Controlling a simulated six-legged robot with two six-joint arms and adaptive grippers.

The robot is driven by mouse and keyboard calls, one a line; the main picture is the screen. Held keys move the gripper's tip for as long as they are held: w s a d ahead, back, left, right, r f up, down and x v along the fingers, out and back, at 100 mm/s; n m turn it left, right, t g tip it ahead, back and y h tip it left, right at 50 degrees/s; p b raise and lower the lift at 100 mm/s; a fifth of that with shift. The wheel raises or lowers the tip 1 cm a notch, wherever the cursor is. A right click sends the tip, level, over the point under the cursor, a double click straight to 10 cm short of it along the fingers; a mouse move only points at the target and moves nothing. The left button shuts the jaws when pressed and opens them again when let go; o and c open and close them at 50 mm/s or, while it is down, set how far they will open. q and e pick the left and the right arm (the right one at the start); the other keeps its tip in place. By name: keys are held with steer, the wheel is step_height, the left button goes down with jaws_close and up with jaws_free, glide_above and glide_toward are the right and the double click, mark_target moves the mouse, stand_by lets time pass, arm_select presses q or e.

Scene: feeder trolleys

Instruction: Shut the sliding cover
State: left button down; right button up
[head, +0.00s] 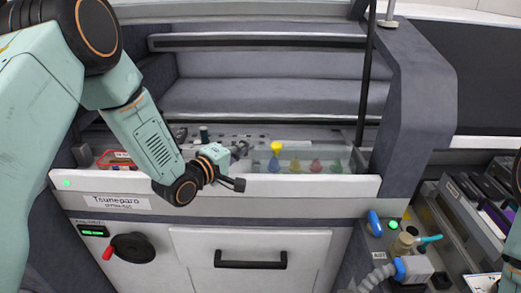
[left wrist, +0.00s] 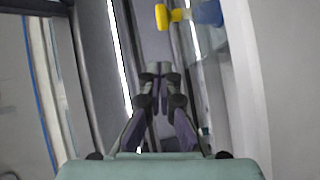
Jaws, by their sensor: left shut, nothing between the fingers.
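A clear panel (head: 318,158), which looks like the sliding cover, lies over the right part of the long trough in the machine's front. Several small coloured pieces show through it. A yellow knob (head: 277,147) stands near its left end, above a blue piece; the knob also shows at the top of the left wrist view (left wrist: 162,17). I cannot tell whether it is fixed to the panel. The left part of the trough looks uncovered. My left gripper (head: 240,184) is shut and empty, at the trough's front rim, left of and nearer than the knob. My right gripper is not in view.
The white front rim (head: 310,187) of the trough runs below my left gripper. A black upright post (head: 367,75) stands at the trough's right. A red-handled knob (head: 128,247) and a drawer handle (head: 250,259) stick out below. Another trolley with clutter is at right.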

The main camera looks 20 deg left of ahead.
mark_target(270, 159)
arm_select(q)
steer(key=w+d, duration=0.1)
steer(key=w+d+f, duration=0.1)
steer(key=d, duration=0.1)
steer(key=shift+d, duration=0.2)
steer(key=shift+d+r, duration=0.1)
steer(key=shift+d, duration=0.05)
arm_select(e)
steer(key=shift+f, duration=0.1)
arm_select(q)
steer(key=shift+w, duration=0.15)
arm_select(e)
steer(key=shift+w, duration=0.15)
arm_select(q)
steer(key=shift+d, duration=0.1)
steer(key=shift+d, duration=0.4)
steer(key=shift+w+d, duration=0.2)
steer(key=shift+d, duration=0.55)
steer(key=shift+a, duration=0.15)
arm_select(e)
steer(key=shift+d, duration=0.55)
arm_select(q)
steer(key=shift+r, duration=0.1)
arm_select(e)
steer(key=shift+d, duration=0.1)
